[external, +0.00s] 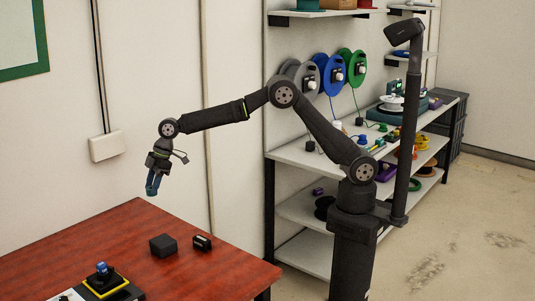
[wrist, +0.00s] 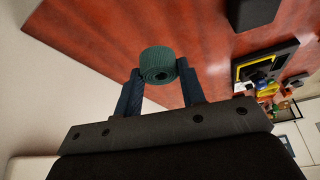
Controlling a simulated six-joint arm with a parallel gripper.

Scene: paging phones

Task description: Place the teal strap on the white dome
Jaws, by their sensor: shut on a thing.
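The teal strap (wrist: 158,64) is a rolled-up coil in the wrist view. My gripper (wrist: 160,76) is shut on it, with one dark blue finger on each side. In the external view my gripper (external: 152,190) points down and hangs above the back of the red-brown table; the strap cannot be made out there. I cannot pick out a white dome with certainty in either view.
On the red-brown table (external: 90,245) stand a black box (external: 163,245), a small black device (external: 202,242) and a black-and-yellow unit (external: 107,287) with a blue top. Shelves (external: 310,155) with spools and parts stand behind my arm. The wall is close behind my gripper.

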